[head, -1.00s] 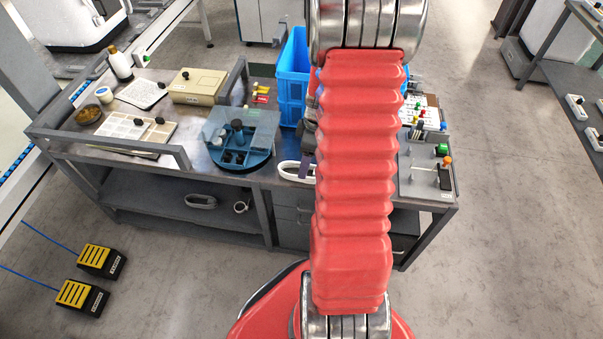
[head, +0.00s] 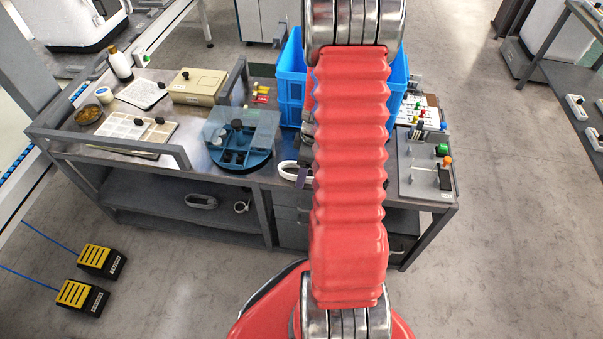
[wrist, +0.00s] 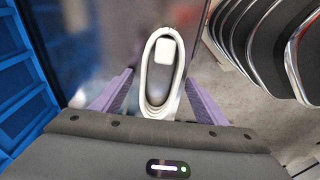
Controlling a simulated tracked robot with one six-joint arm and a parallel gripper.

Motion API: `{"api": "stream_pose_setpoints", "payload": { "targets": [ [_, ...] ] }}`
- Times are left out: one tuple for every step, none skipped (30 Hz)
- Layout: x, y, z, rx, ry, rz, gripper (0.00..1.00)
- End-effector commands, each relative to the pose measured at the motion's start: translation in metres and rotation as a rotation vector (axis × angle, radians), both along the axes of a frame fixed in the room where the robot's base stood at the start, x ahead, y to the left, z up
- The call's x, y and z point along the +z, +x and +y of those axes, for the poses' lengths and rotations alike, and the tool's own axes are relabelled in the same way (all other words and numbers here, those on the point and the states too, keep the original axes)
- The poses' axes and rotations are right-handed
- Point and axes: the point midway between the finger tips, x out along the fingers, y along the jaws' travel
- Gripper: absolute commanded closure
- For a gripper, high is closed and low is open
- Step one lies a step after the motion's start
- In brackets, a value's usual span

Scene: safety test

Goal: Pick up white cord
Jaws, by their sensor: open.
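A coiled white cord (wrist: 149,82) lies on the dark bench top in the wrist view, forming a long loop with a white block at its far end. In the head view the white cord (head: 286,171) shows near the bench's front edge, partly hidden by my arm. My gripper (wrist: 160,78) is open, with one purple finger on each side of the near part of the coil. I cannot tell how high the fingertips are above the bench. In the head view my arm hides most of the gripper.
A blue crate (head: 291,85) stands behind the cord. A round blue fixture (head: 240,152) is to its left and a button panel (head: 416,180) to its right. The bench edge drops to open floor.

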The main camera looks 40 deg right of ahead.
Motion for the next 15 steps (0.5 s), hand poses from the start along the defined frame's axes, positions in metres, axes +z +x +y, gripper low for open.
{"api": "stream_pose_setpoints", "payload": {
  "targets": [
    [0.0001, -0.0001, -0.0001, 0.0, 0.0, 0.0, 0.33],
    [0.0001, 0.0, 0.0, 0.0, 0.0, 0.0, 0.33],
    [0.0002, 0.0, 0.0, 0.0, 0.0, 0.0, 0.33],
    [0.0002, -0.0001, -0.0001, 0.0, 0.0, 0.0, 0.33],
    [0.0002, -0.0001, -0.0001, 0.0, 0.0, 0.0, 0.33],
    [0.0002, -0.0001, -0.0001, 0.0, 0.0, 0.0, 0.33],
    [0.0002, -0.0001, -0.0001, 0.0, 0.0, 0.0, 0.33],
    [0.0002, -0.0001, -0.0001, 0.0, 0.0, 0.0, 0.33],
    [0.0002, -0.0001, -0.0001, 0.0, 0.0, 0.0, 0.36],
    [0.0002, -0.0001, -0.0001, 0.0, 0.0, 0.0, 0.38],
    [0.0002, -0.0001, -0.0001, 0.0, 0.0, 0.0, 0.41],
    [0.0003, -0.0001, -0.0001, 0.0, 0.0, 0.0, 0.43],
    [0.0003, -0.0001, -0.0001, 0.0, 0.0, 0.0, 0.45],
    [0.0003, -0.0001, -0.0001, 0.0, 0.0, 0.0, 0.48],
    [0.0003, 0.0, 0.0, 0.0, 0.0, 0.0, 0.5]
  ]
}}
